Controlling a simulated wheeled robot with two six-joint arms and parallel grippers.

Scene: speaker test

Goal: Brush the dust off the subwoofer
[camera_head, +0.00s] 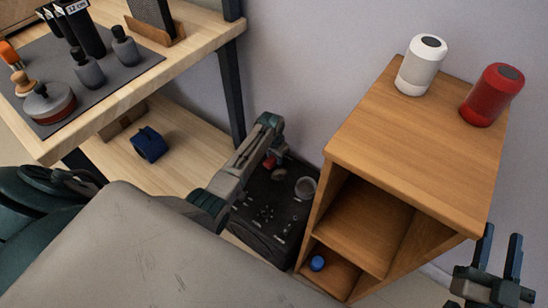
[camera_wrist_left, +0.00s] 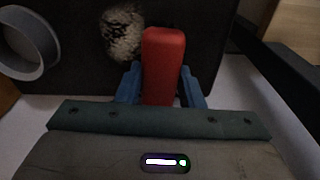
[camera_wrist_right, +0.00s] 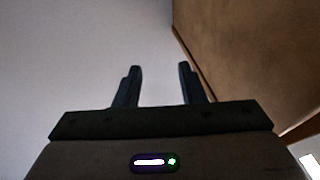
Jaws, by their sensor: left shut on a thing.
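The subwoofer (camera_head: 262,232) is a black box on the floor between the workbench and the wooden cabinet. Light specks lie scattered on its top, mostly on the near half. A round grey ring (camera_head: 305,187) sits at its right side and also shows in the left wrist view (camera_wrist_left: 50,45). My left gripper (camera_head: 273,154) is over the far part of the subwoofer, shut on the red handle of a brush (camera_wrist_left: 163,62). The brush's pale, speckled bristles (camera_wrist_left: 122,36) are over the dark surface; I cannot tell whether they touch. My right gripper (camera_head: 497,255) is open and empty, right of the cabinet.
The wooden cabinet (camera_head: 400,140) carries a white speaker (camera_head: 420,68) and a red speaker (camera_head: 490,97); a small blue object (camera_head: 317,263) lies in its lower compartment. The workbench (camera_head: 185,65) holds several tools on a grey mat. A dark blue object (camera_head: 149,144) lies on its lower shelf.

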